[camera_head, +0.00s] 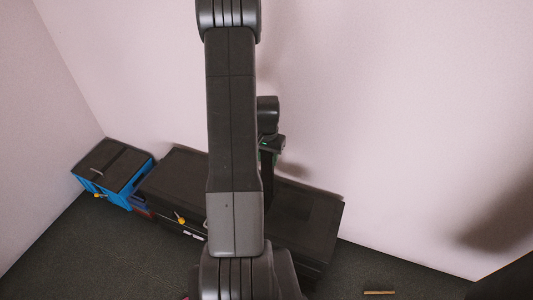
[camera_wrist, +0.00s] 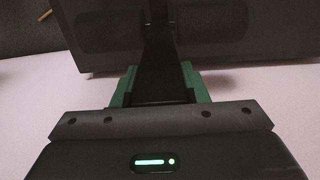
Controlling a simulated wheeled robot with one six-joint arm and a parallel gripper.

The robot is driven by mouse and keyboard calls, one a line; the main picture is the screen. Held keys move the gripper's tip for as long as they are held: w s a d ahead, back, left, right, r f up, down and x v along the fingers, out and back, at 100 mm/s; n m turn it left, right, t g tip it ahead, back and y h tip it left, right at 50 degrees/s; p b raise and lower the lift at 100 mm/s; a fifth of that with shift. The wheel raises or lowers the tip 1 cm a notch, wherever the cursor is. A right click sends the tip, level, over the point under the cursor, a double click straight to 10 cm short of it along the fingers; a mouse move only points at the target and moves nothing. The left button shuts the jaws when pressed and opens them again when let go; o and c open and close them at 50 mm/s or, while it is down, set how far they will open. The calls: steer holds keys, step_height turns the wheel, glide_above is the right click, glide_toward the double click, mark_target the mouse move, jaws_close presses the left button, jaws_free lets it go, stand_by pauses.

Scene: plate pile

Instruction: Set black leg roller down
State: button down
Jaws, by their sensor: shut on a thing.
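The black leg roller is a black bar (camera_wrist: 158,50) with a dark, thick cylinder on each side at its far end, seen in the wrist view. My gripper (camera_wrist: 160,88) is shut on the bar, with green fingers on both sides of it. In the head view my gripper (camera_head: 268,146) is mostly behind my own arm, and the bar (camera_head: 268,180) hangs below it over a long black box (camera_head: 305,212). The roller's lower end is hidden there. I cannot tell whether it touches the box top.
A blue crate (camera_head: 117,193) with a dark top stands left of the black box, in the corner. Small yellow-tipped items (camera_head: 180,218) show at the box front. Pale walls rise behind. A thin wooden piece (camera_head: 379,292) lies on the dark floor (camera_head: 345,270). The right box top looks clear.

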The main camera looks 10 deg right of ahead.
mark_target(267, 165)
steer(key=shift+w+f, duration=0.1)
steer(key=shift+f, duration=2.05)
steer(key=c, duration=0.8)
jaws_free()
steer(key=shift+c, duration=0.2)
steer(key=r, duration=1.2)
steer(key=shift+s+r, duration=0.1)
steer(key=shift+s, duration=0.1)
steer(key=o, duration=0.8)
